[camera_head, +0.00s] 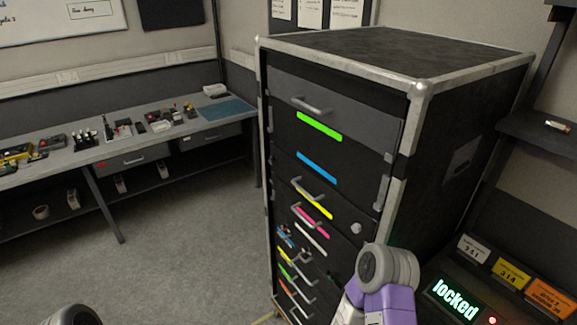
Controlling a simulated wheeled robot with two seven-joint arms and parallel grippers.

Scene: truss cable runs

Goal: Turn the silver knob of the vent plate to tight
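A small silver knob (356,228) sits at the right side of a dark panel on the front of the tall black rack case. Its setting cannot be read at this size. The panel with a blue strip (316,168) lies above it; I cannot tell for sure which panel is the vent plate. My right arm, purple with a grey round joint, stands in front of the rack's lower right, below and right of the knob. Its fingers do not show. Only a grey piece of my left arm shows at the bottom left edge.
The rack case (470,130) has silver edges and several drawers with handles and coloured strips. A lit "locked" sign (455,298) and label plates stand at the lower right. A workbench (100,150) with tools runs along the left wall. The floor (190,240) between is clear.

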